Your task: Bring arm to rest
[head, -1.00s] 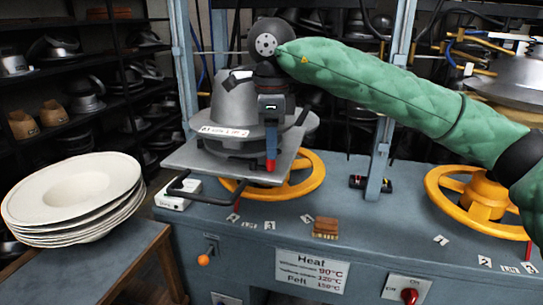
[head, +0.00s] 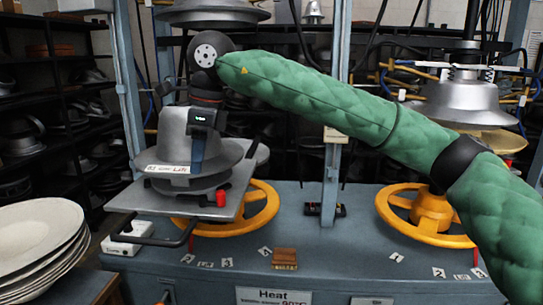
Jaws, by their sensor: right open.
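My right arm, in a green quilted sleeve, reaches in from the right across the left press. My right gripper (head: 197,160) points down in front of the grey hat mould (head: 232,153), hiding part of it. It is open, and I see nothing held in it. Whether it touches the mould I cannot tell. The mould sits on a flat grey plate (head: 130,200) with a white label at its front. A small red piece (head: 221,198) stands on the plate below the gripper. My left gripper is out of view.
A blue-grey upright post (head: 332,165) and the right press's yellow handwheel (head: 425,215) lie near my forearm. A wooden brush (head: 285,258) lies on the bench (head: 350,250). A stack of white hat blanks (head: 40,235) stands at the lower left. Dark shelves fill the back.

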